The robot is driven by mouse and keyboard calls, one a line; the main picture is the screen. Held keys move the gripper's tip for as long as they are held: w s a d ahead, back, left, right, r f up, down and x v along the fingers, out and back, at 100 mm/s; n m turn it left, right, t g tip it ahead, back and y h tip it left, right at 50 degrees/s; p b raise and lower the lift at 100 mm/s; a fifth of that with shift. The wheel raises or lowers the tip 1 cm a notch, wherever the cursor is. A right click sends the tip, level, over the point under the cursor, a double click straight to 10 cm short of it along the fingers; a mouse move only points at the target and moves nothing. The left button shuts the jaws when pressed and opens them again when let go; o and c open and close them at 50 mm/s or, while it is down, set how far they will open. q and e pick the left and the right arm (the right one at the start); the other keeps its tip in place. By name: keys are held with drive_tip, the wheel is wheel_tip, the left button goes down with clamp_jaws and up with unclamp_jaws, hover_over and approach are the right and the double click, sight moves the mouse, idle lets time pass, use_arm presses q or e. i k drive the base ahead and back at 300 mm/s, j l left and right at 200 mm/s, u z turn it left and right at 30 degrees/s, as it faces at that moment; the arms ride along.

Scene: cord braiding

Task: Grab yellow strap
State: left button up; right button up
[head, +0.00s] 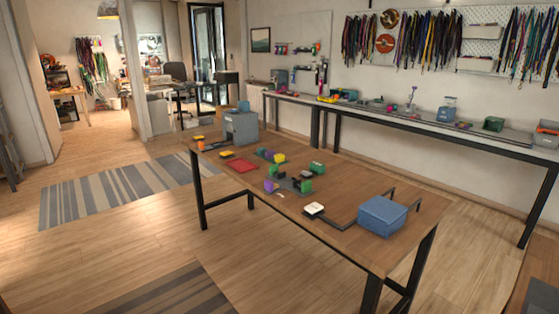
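No strap can be made out for certain on the wooden table (345,245). Two small orange-yellow items, one at the far left end (198,138) and one nearer (226,154), lie near a grey-blue box-shaped device (241,127). Neither of my grippers is in view.
A blue lidded box (382,215) stands at the table's near right, by a dark bent bar (345,223). A long bench (420,123) runs along the wall. The floor left of the table is open, with striped rugs (130,188).

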sight(280, 158)
drive_tip(key=i+j+u, duration=0.35)
drive_tip(key=i+u, duration=0.15)
drive_tip(key=i, duration=0.25)
drive_tip(key=i+u, duration=0.35)
drive_tip(key=i, duration=0.85)
drive_tip(key=i+j+z, duration=0.15)
drive_tip(key=i+z, duration=0.25)
drive_tip(key=i+j+z, duration=0.35)
drive_tip(key=i, duration=0.25)
drive_tip(key=i+j+z, duration=0.2)
drive_tip(key=z, duration=0.2)
drive_tip(key=i+j+z, duration=0.45)
drive_tip(key=k+l, duration=0.1)
